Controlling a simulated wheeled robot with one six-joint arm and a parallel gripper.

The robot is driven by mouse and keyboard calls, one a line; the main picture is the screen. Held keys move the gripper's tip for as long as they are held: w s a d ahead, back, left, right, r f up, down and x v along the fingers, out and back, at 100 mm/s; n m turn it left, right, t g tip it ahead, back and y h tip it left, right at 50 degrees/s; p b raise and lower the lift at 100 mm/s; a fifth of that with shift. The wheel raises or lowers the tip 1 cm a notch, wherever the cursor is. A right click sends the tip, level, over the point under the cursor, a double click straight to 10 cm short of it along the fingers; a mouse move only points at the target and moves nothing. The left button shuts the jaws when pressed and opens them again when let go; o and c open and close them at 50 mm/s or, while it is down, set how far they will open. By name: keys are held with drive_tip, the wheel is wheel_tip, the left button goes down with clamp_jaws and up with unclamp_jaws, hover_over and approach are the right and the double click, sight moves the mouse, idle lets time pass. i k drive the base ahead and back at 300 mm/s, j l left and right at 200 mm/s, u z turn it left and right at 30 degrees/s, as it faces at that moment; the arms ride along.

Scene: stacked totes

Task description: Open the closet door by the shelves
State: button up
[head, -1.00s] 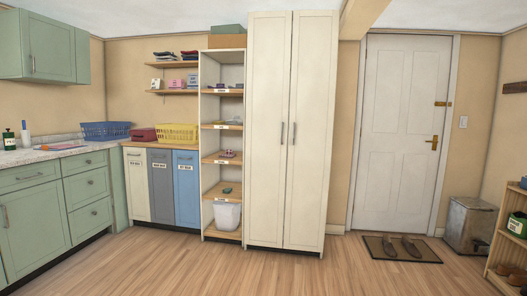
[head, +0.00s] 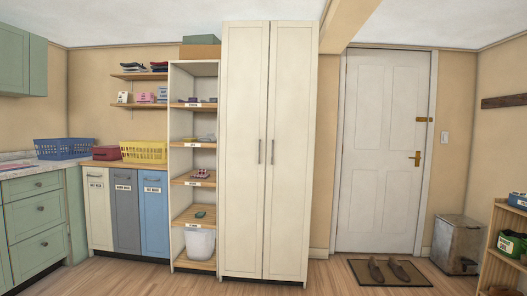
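The tall cream closet (head: 267,262) stands in the middle of the head view, directly right of the open shelves (head: 194,124). Its left door (head: 244,100) and right door (head: 288,100) are both shut. Each door has a slim vertical metal handle near the centre seam: the left handle (head: 260,151) and the right handle (head: 272,151). The closet is some way ahead across the floor. My gripper is not in view.
Wood floor in front of the closet is clear. A mat with shoes (head: 362,281) lies before the white room door (head: 383,150) at right. A metal bin (head: 457,243) and low rack (head: 500,245) stand far right. Laundry bins (head: 125,210) and green cabinets (head: 36,240) stand left.

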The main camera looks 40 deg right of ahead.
sight(245, 48)
drive_tip(key=i+l+z, duration=0.15)
drive_tip(key=i+l, duration=1.25)
drive_tip(key=i+l+z, duration=0.1)
drive_tip(key=i+l, duration=1.3)
